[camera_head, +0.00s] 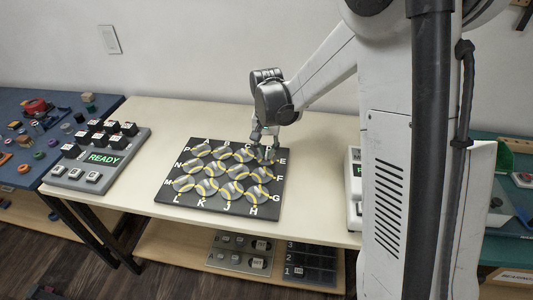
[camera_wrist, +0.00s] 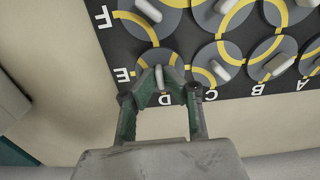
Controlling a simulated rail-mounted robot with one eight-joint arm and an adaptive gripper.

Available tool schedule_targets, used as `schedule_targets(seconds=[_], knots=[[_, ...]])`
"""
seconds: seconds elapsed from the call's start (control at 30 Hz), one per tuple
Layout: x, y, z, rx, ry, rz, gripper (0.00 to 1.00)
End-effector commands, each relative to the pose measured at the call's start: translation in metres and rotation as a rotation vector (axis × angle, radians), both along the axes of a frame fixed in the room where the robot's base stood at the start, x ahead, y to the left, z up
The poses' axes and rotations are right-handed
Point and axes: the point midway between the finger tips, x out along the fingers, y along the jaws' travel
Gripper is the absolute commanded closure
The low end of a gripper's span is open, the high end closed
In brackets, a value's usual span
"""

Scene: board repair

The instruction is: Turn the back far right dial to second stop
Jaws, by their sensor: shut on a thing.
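The black board (camera_head: 183,150) holds several round grey dials with yellow bands and light handles, with white letters along its edges. My gripper (camera_head: 264,152) is over the back far right dial (camera_wrist: 150,58), at the corner near letters E and D. In the wrist view my gripper's two green-grey fingers (camera_wrist: 160,84) close on the light handle (camera_wrist: 160,76) of that dial. The fingers cover part of the dial, so its band's exact angle is hard to tell.
Neighbouring dials with raised handles (camera_wrist: 220,70) sit close beside my fingers. A grey button panel reading READY (camera_head: 101,158) stands at the left of the cream table (camera_head: 150,125). Another panel (camera_head: 354,190) stands at the right, partly hidden by my column.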

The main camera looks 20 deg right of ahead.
Motion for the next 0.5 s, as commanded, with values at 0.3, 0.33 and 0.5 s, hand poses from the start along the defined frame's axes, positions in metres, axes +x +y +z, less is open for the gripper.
schedule_targets(seconds=[0.3, 0.33, 0.5], knots=[[0.0000, -0.0001, -0.0007, 0.000, 0.000, 0.297, 1.00], [0.0000, -0.0001, -0.0006, 0.000, 0.000, 0.325, 1.00], [0.0000, -0.0001, -0.0003, 0.000, 0.000, 0.473, 1.00]])
